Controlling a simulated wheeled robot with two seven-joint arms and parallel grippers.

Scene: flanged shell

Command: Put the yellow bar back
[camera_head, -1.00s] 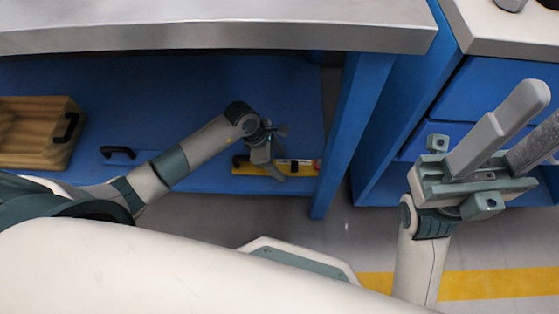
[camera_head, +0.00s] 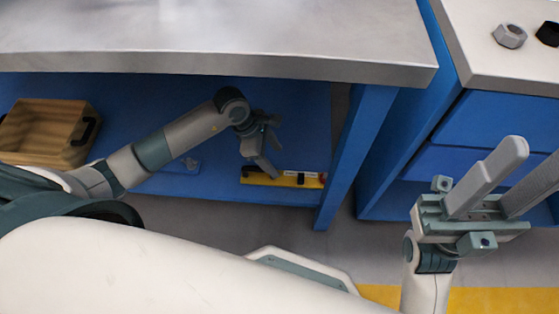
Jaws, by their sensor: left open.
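The yellow bar (camera_head: 310,183), which looks like a spirit level with dark and pale marks, lies flat on the blue lower shelf near its front right edge. My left gripper (camera_head: 275,163) is open, its fingers pointing down toward the bar's left half. One finger covers a small part of the bar from this view; I cannot tell whether it touches. The bar does not appear to be between the fingers. My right gripper (camera_head: 530,165) is at the right, over the floor in front of the drawers. Its two fingers stand apart with nothing between them.
A metal-topped workbench (camera_head: 220,65) overhangs the shelf. A blue leg (camera_head: 352,150) stands just right of the bar. A wooden crate (camera_head: 30,118) with a black handle sits at the shelf's left. A metal nut (camera_head: 510,36) lies on the right-hand counter (camera_head: 470,25).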

